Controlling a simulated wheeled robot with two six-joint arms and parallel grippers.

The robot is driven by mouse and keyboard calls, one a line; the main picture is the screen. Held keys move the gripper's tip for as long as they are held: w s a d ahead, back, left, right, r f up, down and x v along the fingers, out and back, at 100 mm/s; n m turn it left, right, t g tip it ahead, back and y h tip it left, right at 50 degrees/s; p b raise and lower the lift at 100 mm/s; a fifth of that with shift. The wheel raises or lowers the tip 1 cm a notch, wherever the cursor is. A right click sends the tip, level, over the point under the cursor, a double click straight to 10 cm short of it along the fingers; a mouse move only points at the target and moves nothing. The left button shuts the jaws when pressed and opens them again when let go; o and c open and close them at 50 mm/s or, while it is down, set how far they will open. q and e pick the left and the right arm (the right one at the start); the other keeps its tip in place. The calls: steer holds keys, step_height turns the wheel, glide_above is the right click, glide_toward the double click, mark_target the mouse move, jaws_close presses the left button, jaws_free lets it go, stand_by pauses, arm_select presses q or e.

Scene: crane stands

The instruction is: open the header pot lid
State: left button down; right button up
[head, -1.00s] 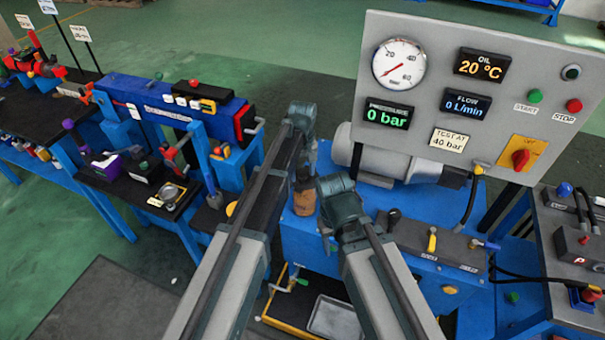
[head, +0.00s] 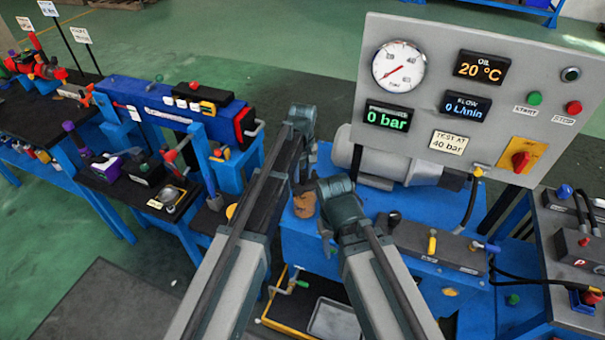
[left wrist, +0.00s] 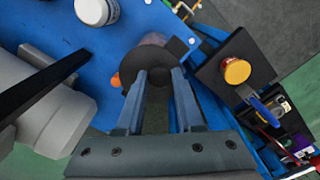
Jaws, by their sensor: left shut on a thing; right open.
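A small brown pot (head: 304,204) stands on the blue bench, just below my left gripper (head: 303,183) in the head view. I take it for the header pot. In the left wrist view a dark round lid-like piece (left wrist: 145,82) sits between the fingers of my left gripper (left wrist: 158,78), which is shut on it. Whether the lid is seated or lifted cannot be told. My right gripper (head: 346,226) is to the right of the pot, over the bench; its fingers are mostly hidden behind its wrist, and it looks empty.
A black valve block (head: 440,245) with levers lies to the right. A white jar (left wrist: 97,10) and a yellow knob (left wrist: 237,71) show in the left wrist view.

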stand_by(0.7)
arm_select(q)
steer(key=shift+w+d+r+g+y+p, duration=0.15)
steer(key=shift+w+r+g+p, duration=0.2)
steer(key=shift+w+g, duration=0.1)
steer(key=shift+w+d+r+g+y+p, duration=0.1)
steer(key=shift+w+r+g+y+p, duration=0.15)
steer(key=shift+w+g, duration=0.2)
steer(key=shift+w+d+r+g, duration=0.1)
steer(key=shift+w+r+g, duration=0.25)
steer(key=shift+g, duration=0.35)
steer(key=shift+r+g, duration=0.25)
steer(key=shift+g, duration=0.15)
steer(key=shift+s, duration=0.1)
steer(key=c, duration=0.5)
jaws_free()
steer(key=shift+c, duration=0.2)
